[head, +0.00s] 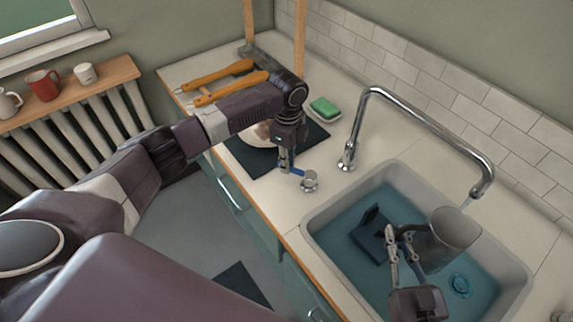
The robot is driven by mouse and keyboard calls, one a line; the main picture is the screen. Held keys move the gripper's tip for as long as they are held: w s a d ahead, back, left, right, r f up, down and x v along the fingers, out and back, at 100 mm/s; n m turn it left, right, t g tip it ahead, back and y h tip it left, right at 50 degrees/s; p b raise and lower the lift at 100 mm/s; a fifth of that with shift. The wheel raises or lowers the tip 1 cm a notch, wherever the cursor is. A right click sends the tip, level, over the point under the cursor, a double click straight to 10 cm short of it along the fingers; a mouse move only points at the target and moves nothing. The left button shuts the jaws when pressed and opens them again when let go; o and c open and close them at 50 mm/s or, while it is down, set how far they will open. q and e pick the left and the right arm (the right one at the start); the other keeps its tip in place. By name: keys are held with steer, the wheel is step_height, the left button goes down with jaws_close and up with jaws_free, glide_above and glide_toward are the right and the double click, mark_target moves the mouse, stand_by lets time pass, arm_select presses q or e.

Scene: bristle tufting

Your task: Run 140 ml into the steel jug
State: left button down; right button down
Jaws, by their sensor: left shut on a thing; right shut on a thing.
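The steel jug (455,232) is tilted over the sink (318,222), its mouth just below the end of the chrome spout (482,186). A faint thin streak shows between spout and jug; I cannot tell the level inside. My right gripper (400,237) is shut on the jug's left side, where its handle would be. The tap knob (310,181) with a blue lever (297,171) stands on the counter left of the sink. My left gripper (287,168) is shut on the blue lever; its fingertips partly hide the lever's end.
A dark angular object (373,228) stands in the blue-bottomed sink, left of the jug, near a round drain (460,284). A green sponge (324,107), a dark mat (258,162) and orange-handled tools (215,75) lie behind my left gripper. The tiled wall (440,92) bounds the back.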

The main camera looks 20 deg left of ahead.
arm_select(q)
steer(key=shift+w+r, duration=0.1)
steer(key=shift+w, duration=0.15)
stand_by(0.3)
steer(key=c, duration=1.9)
jaws_free()
steer(key=shift+c, duration=0.2)
step_height(320, 180, up, 12)
